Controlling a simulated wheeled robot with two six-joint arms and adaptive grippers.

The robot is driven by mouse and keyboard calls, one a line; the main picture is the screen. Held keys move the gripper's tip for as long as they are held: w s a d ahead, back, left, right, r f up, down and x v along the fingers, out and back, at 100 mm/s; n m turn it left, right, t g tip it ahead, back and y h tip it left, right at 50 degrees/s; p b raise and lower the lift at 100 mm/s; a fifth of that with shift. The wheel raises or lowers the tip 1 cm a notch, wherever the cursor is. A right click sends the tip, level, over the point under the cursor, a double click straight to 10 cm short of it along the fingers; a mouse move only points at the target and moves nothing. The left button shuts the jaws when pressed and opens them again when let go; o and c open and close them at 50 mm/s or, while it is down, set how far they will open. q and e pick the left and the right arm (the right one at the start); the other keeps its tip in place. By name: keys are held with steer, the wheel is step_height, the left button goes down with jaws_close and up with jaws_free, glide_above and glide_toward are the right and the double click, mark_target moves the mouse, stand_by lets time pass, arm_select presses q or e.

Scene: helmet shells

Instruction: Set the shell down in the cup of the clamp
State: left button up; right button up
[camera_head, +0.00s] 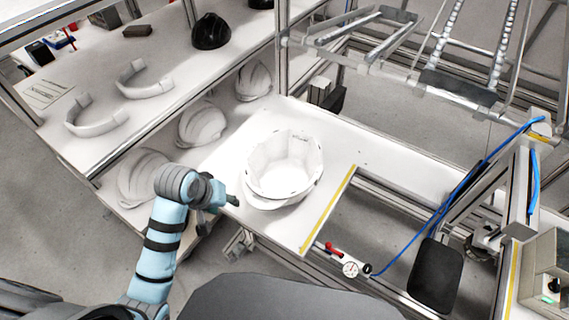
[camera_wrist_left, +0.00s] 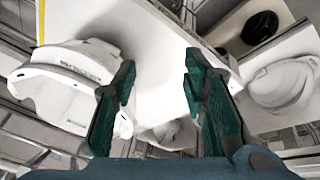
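A white helmet shell (camera_head: 283,168) sits open side up on the white table, and it also shows at the left of the left wrist view (camera_wrist_left: 70,75). My left gripper (camera_head: 232,201) is low beside the shell, on its left side in the head view. In the left wrist view its two fingers (camera_wrist_left: 160,62) stand apart with only bare table between them; one finger overlaps the shell's edge, and I cannot tell whether it touches. I cannot make out the clamp's cup clearly. My right gripper is not in view.
Several white shells (camera_head: 202,124) lie on the lower shelf at the left. The upper shelf (camera_head: 175,75) holds a black helmet (camera_head: 211,31) and white curved parts (camera_head: 95,116).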

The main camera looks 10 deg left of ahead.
arm_select(q)
steer(key=n, duration=0.2)
glide_toward(254, 181)
steer(key=a, duration=0.3)
steer(key=shift+h, duration=0.4)
steer(key=x, duration=0.9)
steer(key=d+x, duration=0.1)
steer(key=x, duration=0.3)
steer(key=shift+w, duration=0.35)
jaws_close()
